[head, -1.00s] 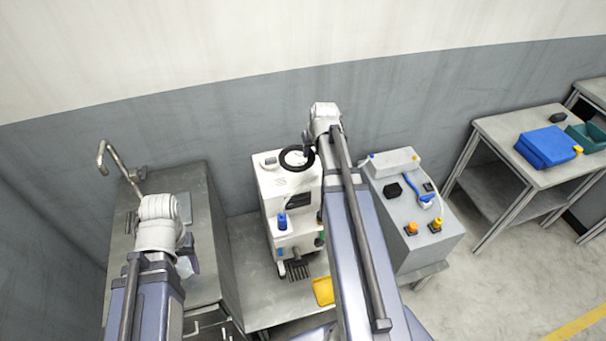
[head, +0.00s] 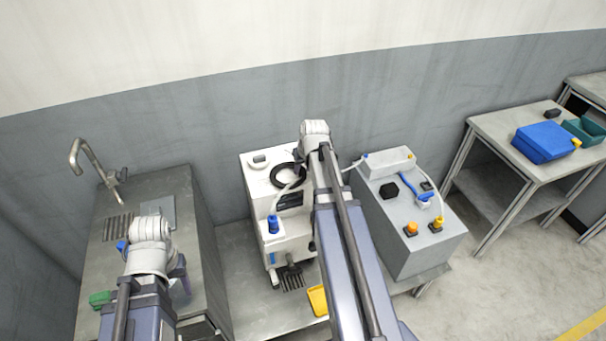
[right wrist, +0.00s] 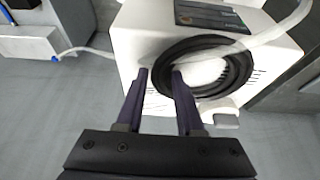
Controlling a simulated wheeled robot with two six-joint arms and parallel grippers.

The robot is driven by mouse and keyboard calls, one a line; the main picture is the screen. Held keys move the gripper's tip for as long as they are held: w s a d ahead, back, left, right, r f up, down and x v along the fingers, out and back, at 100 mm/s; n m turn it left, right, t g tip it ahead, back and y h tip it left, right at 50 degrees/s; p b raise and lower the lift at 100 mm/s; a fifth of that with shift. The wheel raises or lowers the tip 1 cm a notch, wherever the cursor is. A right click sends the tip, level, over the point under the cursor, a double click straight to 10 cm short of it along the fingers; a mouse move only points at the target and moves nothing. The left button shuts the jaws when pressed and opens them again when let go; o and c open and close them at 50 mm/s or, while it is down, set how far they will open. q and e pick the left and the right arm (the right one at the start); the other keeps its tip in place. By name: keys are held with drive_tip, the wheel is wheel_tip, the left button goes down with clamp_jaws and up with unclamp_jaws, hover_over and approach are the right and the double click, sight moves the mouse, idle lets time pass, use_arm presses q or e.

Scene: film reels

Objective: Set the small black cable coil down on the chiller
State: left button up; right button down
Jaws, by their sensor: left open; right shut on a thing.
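The small black cable coil (head: 283,176) is a dark ring at the top of the white machine (head: 256,186), which I take to be the chiller. In the right wrist view the coil (right wrist: 243,70) lies flat against or just over the white surface (right wrist: 135,38); I cannot tell if it touches. My right gripper (right wrist: 160,73) is shut on the coil's near rim. In the head view my right arm hides this gripper and part of the machine. My left gripper (head: 178,287) is open, low over the steel sink unit, away from the coil.
A pale hose (right wrist: 262,35) passes across the coil's edge in the wrist view. A grey box (head: 410,215) with knobs stands right of the machine. A tap (head: 95,168) rises at the left; a yellow tray (head: 317,300) lies below.

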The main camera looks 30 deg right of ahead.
drive_tip(key=shift+f, duration=0.2)
drive_tip(key=c, duration=0.5)
unclamp_jaws()
drive_tip(key=shift+r, duration=0.1)
drive_tip(key=shift+r, duration=0.2)
drive_tip(key=p+v, duration=1.1)
drive_tip(key=shift+s+a+r, duration=0.1)
drive_tip(key=shift+s+r, duration=0.2)
